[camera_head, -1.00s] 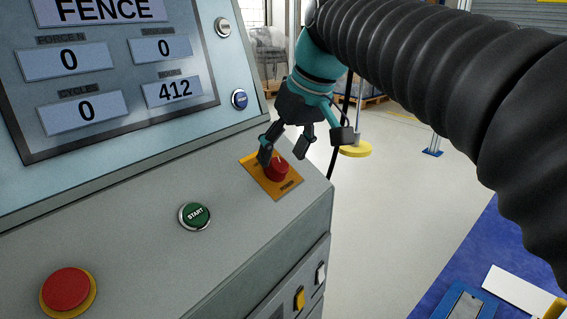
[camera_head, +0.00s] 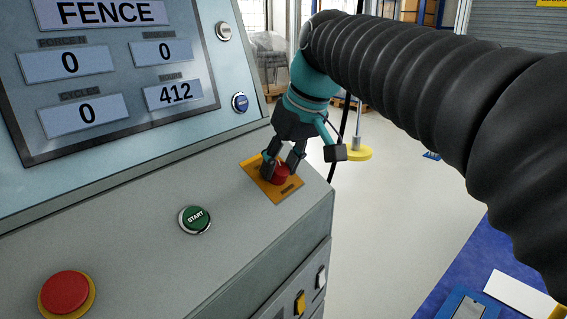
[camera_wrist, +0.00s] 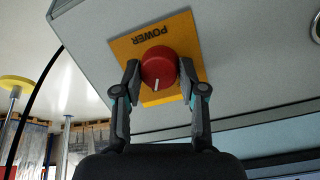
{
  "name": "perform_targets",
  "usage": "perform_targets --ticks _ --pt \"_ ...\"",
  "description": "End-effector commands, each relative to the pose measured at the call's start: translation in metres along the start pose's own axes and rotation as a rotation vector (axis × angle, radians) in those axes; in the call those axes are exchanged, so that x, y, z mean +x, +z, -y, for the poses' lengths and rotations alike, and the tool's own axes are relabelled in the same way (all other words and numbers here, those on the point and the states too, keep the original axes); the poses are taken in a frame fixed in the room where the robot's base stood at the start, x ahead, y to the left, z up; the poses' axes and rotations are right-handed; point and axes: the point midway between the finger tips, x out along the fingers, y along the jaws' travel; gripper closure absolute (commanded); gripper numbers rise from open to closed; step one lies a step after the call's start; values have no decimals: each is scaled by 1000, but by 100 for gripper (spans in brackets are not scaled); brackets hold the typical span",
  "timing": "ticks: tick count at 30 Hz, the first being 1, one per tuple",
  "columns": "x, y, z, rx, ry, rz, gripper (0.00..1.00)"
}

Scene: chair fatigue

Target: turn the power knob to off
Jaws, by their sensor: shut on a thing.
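The red power knob (camera_head: 281,175) sits on a yellow plate (camera_head: 291,192) at the right end of the grey console. In the wrist view the knob (camera_wrist: 159,66) shows a white mark pointing toward the bottom of the picture, and the plate (camera_wrist: 183,28) reads POWER upside down. My gripper (camera_head: 282,166) is at the knob, with one finger on each side. In the wrist view my gripper (camera_wrist: 160,78) is shut on the knob. The lettering by the mark is too small or hidden to read.
A green START button (camera_head: 195,219) and a large red button (camera_head: 67,292) lie left of the knob on the console (camera_head: 150,255). The screen (camera_head: 108,68) stands behind, reading FENCE. Open floor (camera_head: 385,215) lies to the right of the console.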

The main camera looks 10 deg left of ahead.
Motion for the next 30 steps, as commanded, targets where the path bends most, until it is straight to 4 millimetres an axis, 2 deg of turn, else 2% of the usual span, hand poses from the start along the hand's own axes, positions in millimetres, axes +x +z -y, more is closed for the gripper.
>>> perform_targets --ticks 11,30 --pt "1 1 1 -142 20 -11 94" --pt "2 4 2 -714 107 -62 94"
